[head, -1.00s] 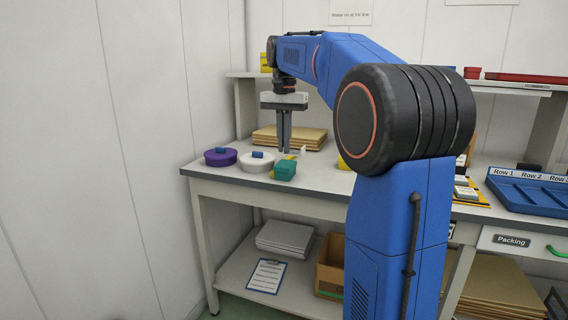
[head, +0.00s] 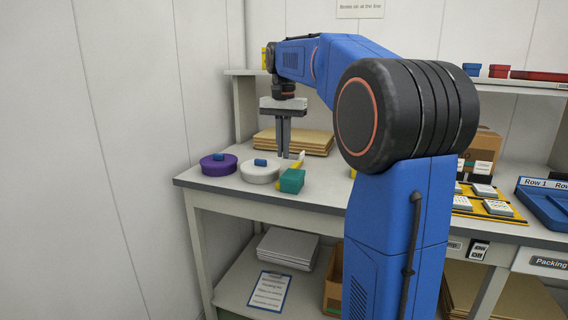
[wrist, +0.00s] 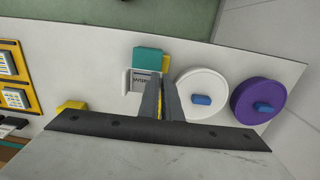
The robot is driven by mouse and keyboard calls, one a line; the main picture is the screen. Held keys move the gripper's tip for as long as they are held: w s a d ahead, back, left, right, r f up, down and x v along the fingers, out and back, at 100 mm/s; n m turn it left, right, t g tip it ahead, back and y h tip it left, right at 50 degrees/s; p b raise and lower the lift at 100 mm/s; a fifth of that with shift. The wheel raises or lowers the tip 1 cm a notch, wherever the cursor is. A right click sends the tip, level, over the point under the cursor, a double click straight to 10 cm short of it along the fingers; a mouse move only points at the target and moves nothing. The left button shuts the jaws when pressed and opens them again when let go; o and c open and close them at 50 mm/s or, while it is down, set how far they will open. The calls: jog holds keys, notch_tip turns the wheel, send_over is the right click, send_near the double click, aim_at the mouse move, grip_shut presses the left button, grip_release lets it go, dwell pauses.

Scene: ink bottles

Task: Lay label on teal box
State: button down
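The teal box (head: 292,181) sits near the front edge of the bench, with yellow beside it; it also shows in the wrist view (wrist: 148,58). A small white label-like piece with dark print (wrist: 145,83) lies against the teal box's near side in the wrist view, and a white piece (head: 301,155) stands behind the box in the head view. My gripper (head: 284,156) points down just behind the box. Its two fingers (wrist: 162,88) are parallel with a narrow gap, and yellow shows between them. I see nothing clearly pinched; the fingertips partly hide what lies beneath.
A white round tub (head: 260,173) and a purple round tub (head: 218,165), each with a blue block on top, stand left of the teal box. Flat cardboard (head: 305,142) lies behind. A yellow tray (head: 490,205) and blue rack (head: 545,205) are at the right.

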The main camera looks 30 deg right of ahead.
jog(key=shift+f, duration=2.35)
jog(key=shift+f, duration=0.1)
jog(key=c, duration=2)
grip_release()
notch_tip(320, 180, up, 12)
jog(key=shift+r, duration=0.1)
